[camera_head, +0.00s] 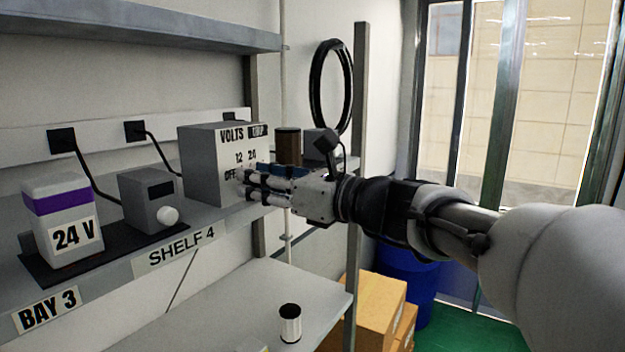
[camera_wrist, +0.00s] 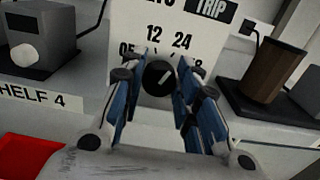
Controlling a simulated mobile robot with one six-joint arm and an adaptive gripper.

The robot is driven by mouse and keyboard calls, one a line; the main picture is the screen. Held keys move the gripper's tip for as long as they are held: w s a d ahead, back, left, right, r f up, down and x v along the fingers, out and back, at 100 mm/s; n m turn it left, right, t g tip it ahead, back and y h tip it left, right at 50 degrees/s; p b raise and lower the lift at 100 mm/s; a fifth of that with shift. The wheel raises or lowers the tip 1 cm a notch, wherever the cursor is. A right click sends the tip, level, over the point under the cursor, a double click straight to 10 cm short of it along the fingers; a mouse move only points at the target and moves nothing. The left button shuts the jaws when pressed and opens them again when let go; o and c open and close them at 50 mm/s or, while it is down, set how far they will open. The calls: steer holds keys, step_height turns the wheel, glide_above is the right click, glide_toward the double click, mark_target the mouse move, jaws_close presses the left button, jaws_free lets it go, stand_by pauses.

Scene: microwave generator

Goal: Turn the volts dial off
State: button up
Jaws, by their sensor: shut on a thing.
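The grey volts box (camera_head: 205,165) stands on the shelf, its face lettered VOLTS, with 12, 24 and OFF marks. In the wrist view its front panel (camera_wrist: 130,35) shows 12 and 24 above the dial and partly hidden marks at each side. The black round volts dial (camera_wrist: 158,75) has a light pointer line tilted up and to the right. My gripper (camera_wrist: 157,78) is shut on the dial, with a blue-sided finger on each side of it. In the head view my gripper (camera_head: 246,184) reaches the box front from the right, hiding the dial.
A 24 V block (camera_head: 62,235) with a purple band and a small grey box with a white knob (camera_head: 150,205) stand left on the shelf. A brown cylinder (camera_wrist: 275,70) stands right of the volts box.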

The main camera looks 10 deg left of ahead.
steer(key=c, duration=0.4)
steer(key=shift+o, duration=0.2)
steer(key=shift+n+b, duration=2.2)
steer(key=shift+b, duration=0.25)
steer(key=o, duration=1.1)
steer(key=shift+c, duration=0.2)
steer(key=shift+p, duration=0.35)
